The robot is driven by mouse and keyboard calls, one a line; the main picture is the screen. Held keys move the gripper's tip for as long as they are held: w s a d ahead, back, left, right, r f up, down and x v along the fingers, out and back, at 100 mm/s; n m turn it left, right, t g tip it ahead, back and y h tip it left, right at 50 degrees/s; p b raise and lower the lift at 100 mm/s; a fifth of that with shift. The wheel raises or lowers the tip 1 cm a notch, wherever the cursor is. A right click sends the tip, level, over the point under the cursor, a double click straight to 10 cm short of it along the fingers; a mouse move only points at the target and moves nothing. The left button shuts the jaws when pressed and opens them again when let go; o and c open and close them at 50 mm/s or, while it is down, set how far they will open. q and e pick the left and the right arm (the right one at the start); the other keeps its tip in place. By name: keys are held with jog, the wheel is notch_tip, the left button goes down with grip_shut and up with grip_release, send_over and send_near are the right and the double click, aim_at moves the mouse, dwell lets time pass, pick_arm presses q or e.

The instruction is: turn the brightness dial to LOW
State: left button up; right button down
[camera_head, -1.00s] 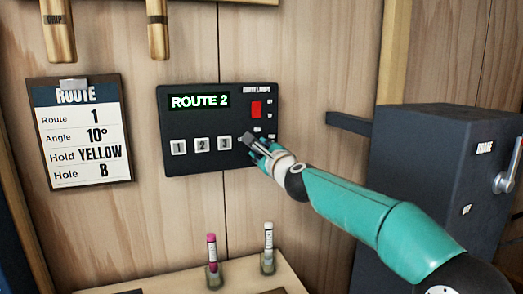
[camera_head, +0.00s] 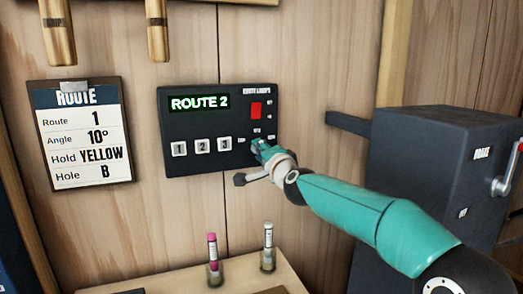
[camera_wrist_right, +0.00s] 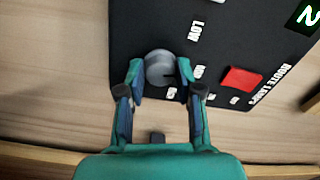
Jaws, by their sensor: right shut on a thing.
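The brightness dial (camera_wrist_right: 160,68) is a round grey knob on the black control panel (camera_head: 176,112), seen in the right wrist view. Its dark notch sits at the lower right of the knob, by a small white label. The LOW label (camera_wrist_right: 195,30) is up and right of the knob. My right gripper (camera_wrist_right: 160,71) is shut on the dial, one finger on each side. In the head view the right gripper (camera_head: 260,147) is at the panel's lower right corner and hides the dial. My left gripper is not in view.
The panel has a lit ROUTE 2 display (camera_head: 200,103), a red switch (camera_head: 256,110) and numbered buttons (camera_head: 201,146). A route card (camera_head: 85,135) hangs to the left. A dark brake box (camera_head: 420,165) stands to the right. Two tubes stand on a shelf below.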

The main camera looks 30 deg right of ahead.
jog(key=n, duration=0.3)
jog(key=n+p, duration=0.1)
jog(key=n, duration=0.2)
jog(key=f+n+p, duration=0.1)
jog(key=n, duration=0.1)
jog(key=shift+a+n, duration=0.1)
jog(key=shift+n, duration=0.3)
dwell(0.3)
jog(key=c, duration=0.8)
grip_release()
jog(key=shift+w+r, duration=0.1)
jog(key=shift+r+p, duration=0.15)
jog(key=shift+p, duration=0.15)
jog(key=shift+s, duration=0.2)
jog(key=shift+v, duration=5.85)
